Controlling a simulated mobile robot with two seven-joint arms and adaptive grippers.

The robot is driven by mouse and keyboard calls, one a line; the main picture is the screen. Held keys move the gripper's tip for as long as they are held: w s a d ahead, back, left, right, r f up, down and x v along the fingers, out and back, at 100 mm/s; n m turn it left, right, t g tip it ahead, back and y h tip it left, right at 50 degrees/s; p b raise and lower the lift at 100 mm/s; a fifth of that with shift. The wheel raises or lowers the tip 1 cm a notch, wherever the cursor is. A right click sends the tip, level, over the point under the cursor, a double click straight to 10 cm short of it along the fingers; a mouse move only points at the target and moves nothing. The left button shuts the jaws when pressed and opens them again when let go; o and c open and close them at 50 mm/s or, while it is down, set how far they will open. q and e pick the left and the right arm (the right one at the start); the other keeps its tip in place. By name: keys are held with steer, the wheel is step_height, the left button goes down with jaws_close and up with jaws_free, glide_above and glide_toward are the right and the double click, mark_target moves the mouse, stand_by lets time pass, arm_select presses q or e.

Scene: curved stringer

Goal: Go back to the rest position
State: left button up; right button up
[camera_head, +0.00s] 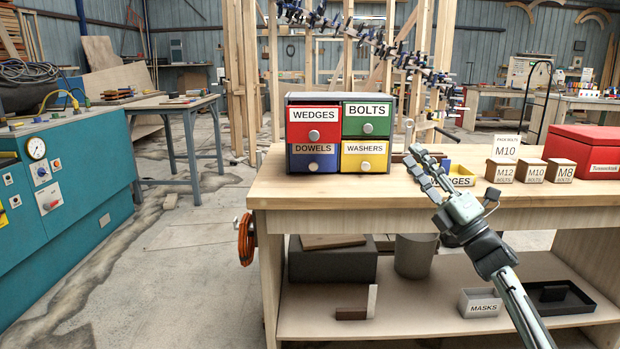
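My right gripper (411,155) reaches in from the lower right, over the workbench (340,190). Its fingers point up and left, with a gap between them and nothing held. It is to the right of the drawer cabinet (316,96) and apart from it in the picture. My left gripper is not in view.
The red wedges drawer (314,134) looks slightly pulled out; the other drawers look shut. The lower shelf (415,305) holds bins. Floor (190,235) left is clear.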

steer(key=w+d+f+m+t+h, duration=0.1)
steer(key=w+d+f+m+h, duration=0.15)
steer(key=d+m+h, duration=0.35)
steer(key=w+d+f+m+t+h, duration=0.1)
steer(key=w+d+f+m+h, duration=0.2)
steer(key=m+h, duration=0.45)
steer(key=s+d+f+m+g+h, duration=0.1)
steer(key=d+f+m+g+h, duration=0.3)
steer(key=f+m, duration=0.5)
steer(key=d+f+m+g+h, duration=0.2)
steer(key=d+f+m+g, duration=0.4)
steer(key=f, duration=0.5)
steer(key=s+a+f+g+y, duration=0.1)
steer(key=s+a+f+g, duration=0.25)
steer(key=s+f, duration=0.8)
steer(key=s+a+f+g+y, duration=0.15)
steer(key=s+a+f, duration=0.25)
steer(key=s+f, duration=0.75)
steer(key=s+a+f+g, duration=0.2)
steer(key=s+a+f, duration=0.1)
steer(key=s+f, duration=0.6)
steer(key=s+a+f+g, duration=0.2)
steer(key=s+f, duration=0.8)
steer(key=s, duration=0.8)
steer(key=shift+s+a+f+g+y, duration=0.2)
steer(key=shift+a+g+y, duration=0.1)
steer(key=shift+a+g, duration=0.15)
